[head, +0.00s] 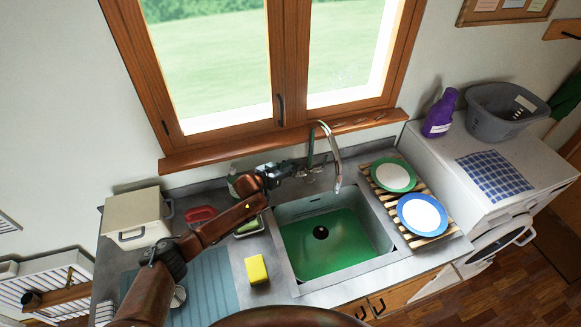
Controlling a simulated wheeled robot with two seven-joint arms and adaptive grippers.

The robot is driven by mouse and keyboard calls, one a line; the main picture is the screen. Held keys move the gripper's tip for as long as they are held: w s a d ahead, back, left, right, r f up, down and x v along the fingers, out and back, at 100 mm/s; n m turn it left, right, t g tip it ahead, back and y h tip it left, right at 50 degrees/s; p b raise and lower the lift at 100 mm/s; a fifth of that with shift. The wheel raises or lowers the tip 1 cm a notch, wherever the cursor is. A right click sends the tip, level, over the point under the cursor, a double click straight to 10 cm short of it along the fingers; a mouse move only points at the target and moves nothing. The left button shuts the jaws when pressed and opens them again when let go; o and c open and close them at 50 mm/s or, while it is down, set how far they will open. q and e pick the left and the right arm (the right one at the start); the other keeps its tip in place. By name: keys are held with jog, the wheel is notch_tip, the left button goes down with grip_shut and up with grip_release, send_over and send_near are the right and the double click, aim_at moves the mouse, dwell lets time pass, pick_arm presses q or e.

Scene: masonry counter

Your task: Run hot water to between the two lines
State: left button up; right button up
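The sink (379,232) is set in the grey counter below the window. Its floor looks green, with a dark round spot (320,232) at the drain. I cannot tell whether water lies in it. Small marks show on its back wall, too small to read as lines. The curved metal tap (335,155) rises behind the sink, its spout over the basin. No stream shows clearly. My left gripper (298,171) is at the tap's base, on its left side, close to or touching a fitting there. Whether its fingers are closed cannot be seen. My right gripper is out of view.
A slatted rack (433,240) right of the sink holds a green-rimmed plate (393,176) and a blue-rimmed plate (422,214). A yellow sponge (257,269), a red item (201,215) and a cream box (136,217) are left. A purple bottle (440,113) and grey basket (505,108) stand right.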

pick_arm(q)
jog(key=shift+c, duration=0.3)
grip_shut()
jog(key=shift+w+f, duration=0.1)
dwell(0.5)
